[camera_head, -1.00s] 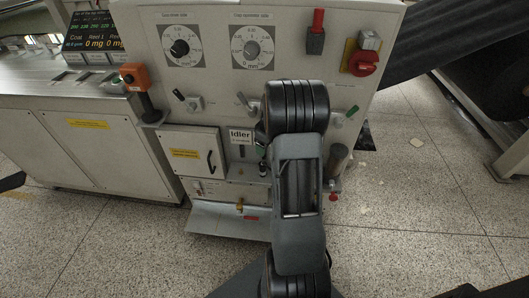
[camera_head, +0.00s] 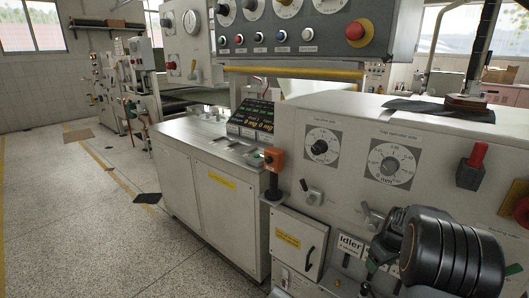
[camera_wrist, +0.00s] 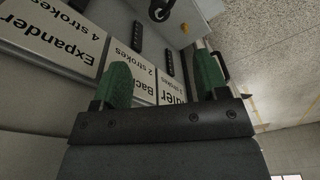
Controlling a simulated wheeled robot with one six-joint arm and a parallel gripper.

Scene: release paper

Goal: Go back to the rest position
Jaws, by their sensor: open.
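My gripper (camera_wrist: 161,60) shows in the wrist view as two green fingers on a dark mount. The fingers are spread apart with nothing held between them. Behind them is a pale panel with white labels (camera_wrist: 143,79) reading "Idler", "Back" and "Expander", with dark slots near them. In the head view my dark, ribbed arm joint fills the lower right corner, in front of the grey machine panel (camera_head: 340,205). It hides most of my gripper there.
The panel carries two dials, a red-handled lever (camera_head: 472,165) and an orange-topped lever (camera_head: 273,160). A white cabinet (camera_head: 212,198) with a display stands to its left. Open speckled floor (camera_head: 75,220) lies at the left, with a dark mat (camera_head: 147,198) on it.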

